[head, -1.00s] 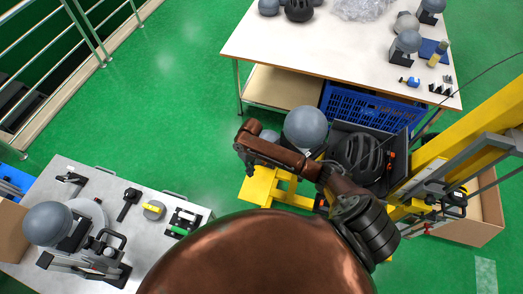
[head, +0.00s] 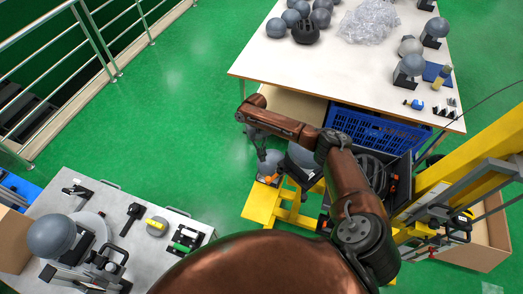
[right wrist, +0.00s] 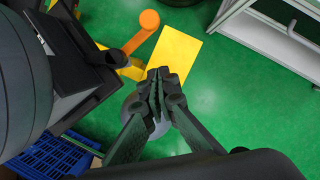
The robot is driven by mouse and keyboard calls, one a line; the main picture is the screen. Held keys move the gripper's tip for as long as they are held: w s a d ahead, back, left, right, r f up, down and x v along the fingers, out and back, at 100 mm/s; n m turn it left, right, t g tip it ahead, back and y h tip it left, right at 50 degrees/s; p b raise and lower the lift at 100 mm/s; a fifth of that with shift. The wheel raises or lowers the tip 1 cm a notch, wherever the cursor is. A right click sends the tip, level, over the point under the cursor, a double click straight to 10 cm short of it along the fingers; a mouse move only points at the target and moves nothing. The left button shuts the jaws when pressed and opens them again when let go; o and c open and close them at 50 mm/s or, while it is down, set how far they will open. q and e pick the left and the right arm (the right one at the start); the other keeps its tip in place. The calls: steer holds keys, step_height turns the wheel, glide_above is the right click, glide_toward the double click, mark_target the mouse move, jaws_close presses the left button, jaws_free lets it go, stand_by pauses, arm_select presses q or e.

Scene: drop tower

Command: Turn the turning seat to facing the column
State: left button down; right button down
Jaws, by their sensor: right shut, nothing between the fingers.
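The yellow column (head: 470,165) stands at the right, with its yellow base (head: 262,205) on the floor. On the base is an orange part (head: 270,179), which shows in the right wrist view as an orange lever (right wrist: 140,32) with a round end. A grey rounded thing (head: 273,160) is beside it. I cannot tell for sure which of these is the turning seat. My right gripper (head: 263,165) is shut and empty, over the base in the head view; its fingertips (right wrist: 160,82) appear below the lever in the right wrist view. My left gripper is not in view.
A grey ball (head: 303,157) is partly hidden behind my right arm. A white table (head: 330,60) with several balls stands at the back, above a blue crate (head: 365,130). A left table (head: 100,205) holds tools and a ball. Green floor between them is clear.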

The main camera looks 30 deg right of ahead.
steer(key=s+a+f+p, duration=0.1)
steer(key=s+f+p, duration=0.1)
steer(key=s+f, duration=0.2)
steer(key=shift+s, duration=0.55)
steer(key=shift+f, duration=0.15)
steer(key=shift+s+a, duration=0.15)
steer(key=shift+s, duration=0.05)
